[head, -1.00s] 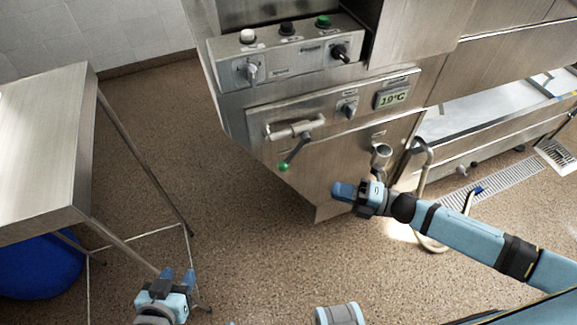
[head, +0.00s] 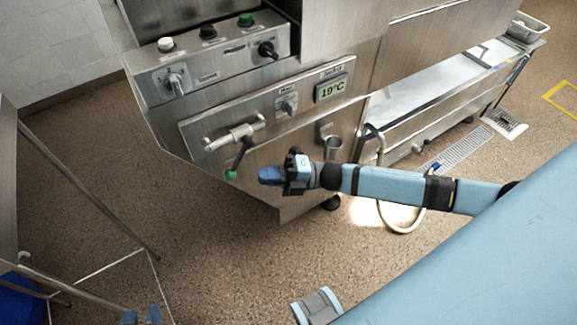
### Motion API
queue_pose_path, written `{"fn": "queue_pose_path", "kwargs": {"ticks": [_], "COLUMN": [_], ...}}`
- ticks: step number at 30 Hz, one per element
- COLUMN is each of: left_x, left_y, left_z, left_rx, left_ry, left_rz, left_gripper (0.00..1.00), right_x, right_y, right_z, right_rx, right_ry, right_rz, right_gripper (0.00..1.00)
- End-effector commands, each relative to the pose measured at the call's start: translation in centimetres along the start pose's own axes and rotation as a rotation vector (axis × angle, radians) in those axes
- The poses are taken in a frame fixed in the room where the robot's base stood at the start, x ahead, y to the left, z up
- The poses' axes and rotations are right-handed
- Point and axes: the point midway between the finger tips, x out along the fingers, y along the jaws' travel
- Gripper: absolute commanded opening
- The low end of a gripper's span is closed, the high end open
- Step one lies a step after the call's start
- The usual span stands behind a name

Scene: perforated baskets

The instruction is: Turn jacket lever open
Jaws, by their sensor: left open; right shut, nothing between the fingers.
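A lever with a dark arm and a green ball end (head: 231,175) hangs from a horizontal metal valve (head: 233,137) on the front of the steel machine (head: 205,178). The lever slants down and to the left. No readable label marks it as the jacket lever. My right gripper (head: 266,175) is shut and empty, a short way right of the green ball, with a visible gap between them in the picture. My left gripper (head: 141,317) is open at the bottom edge, far below the lever; only its blue fingertips show.
A switch box (head: 215,66) sits higher. A steel table (head: 8,190) stands at left.

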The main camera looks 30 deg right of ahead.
Motion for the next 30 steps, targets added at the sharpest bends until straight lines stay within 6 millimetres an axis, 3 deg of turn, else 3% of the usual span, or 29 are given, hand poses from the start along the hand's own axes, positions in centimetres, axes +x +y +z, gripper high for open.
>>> {"fn": "queue_pose_path", "kwargs": {"ticks": [3, 9, 30], "left_x": [0.0, 0.1, 0.3], "left_y": [0.0, 0.0, 0.1], "left_z": [0.1, 0.1, 0.4], "left_rx": [0.0, -0.001, -0.004], "left_ry": [0.0, 0.0, 0.005], "left_rz": [0.0, 0.0, 0.003], "left_gripper": [0.43, 0.43, 0.43], "right_x": [2.3, 4.4, 5.2], "right_y": [0.1, 0.0, -0.2], "right_z": [0.0, 0.0, -0.1], "right_rx": [-0.001, 0.0, 0.018], "right_ry": [0.001, 0.0, -0.001], "right_rz": [0.002, -0.001, 0.038], "right_gripper": [0.0, 0.0, 0.0]}}
